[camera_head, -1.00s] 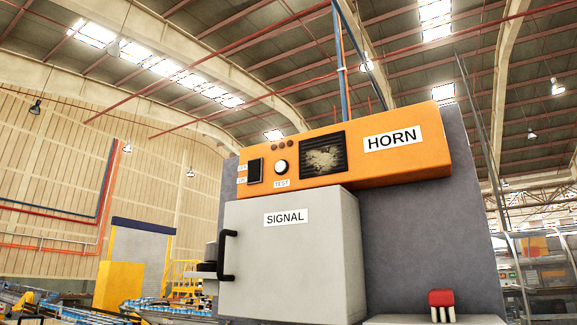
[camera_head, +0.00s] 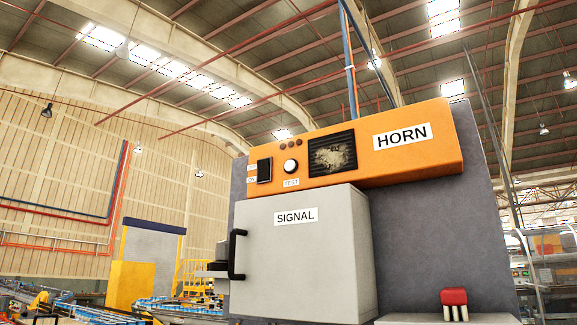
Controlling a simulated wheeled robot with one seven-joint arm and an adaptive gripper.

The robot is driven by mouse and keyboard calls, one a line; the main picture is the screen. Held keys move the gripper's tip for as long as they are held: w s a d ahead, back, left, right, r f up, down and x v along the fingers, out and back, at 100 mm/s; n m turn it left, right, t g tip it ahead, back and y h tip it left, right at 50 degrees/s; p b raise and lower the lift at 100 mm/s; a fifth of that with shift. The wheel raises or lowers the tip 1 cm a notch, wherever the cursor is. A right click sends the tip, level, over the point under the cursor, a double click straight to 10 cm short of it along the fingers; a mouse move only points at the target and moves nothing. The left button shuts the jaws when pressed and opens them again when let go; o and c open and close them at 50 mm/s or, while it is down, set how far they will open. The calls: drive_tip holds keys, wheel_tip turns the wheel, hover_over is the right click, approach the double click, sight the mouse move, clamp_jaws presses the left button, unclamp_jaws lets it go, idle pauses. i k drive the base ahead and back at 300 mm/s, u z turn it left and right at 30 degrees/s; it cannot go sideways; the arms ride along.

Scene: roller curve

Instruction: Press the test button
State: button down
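The test button (camera_head: 290,166) is a round white knob with a dark rim. It sits on the orange panel (camera_head: 415,169) marked HORN, just above a small TEST label (camera_head: 291,182). A black rocker switch (camera_head: 264,170) with small labels is to its left, and a dark square grille (camera_head: 333,153) is to its right. Nothing covers the button. My gripper is not in view.
Below the panel, a grey box marked SIGNAL (camera_head: 310,255) stands out from the grey backing (camera_head: 425,230), with a black handle (camera_head: 237,254) on its left. A red block with pale prongs (camera_head: 454,304) is at the lower right. Conveyors (camera_head: 170,308) run at the lower left.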

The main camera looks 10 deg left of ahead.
sight(290, 165)
drive_tip(key=z, duration=1.05)
drive_tip(key=k, duration=1)
drive_tip(key=u, duration=1.5)
drive_tip(key=i, duration=0.5)
drive_tip(key=z, duration=0.05)
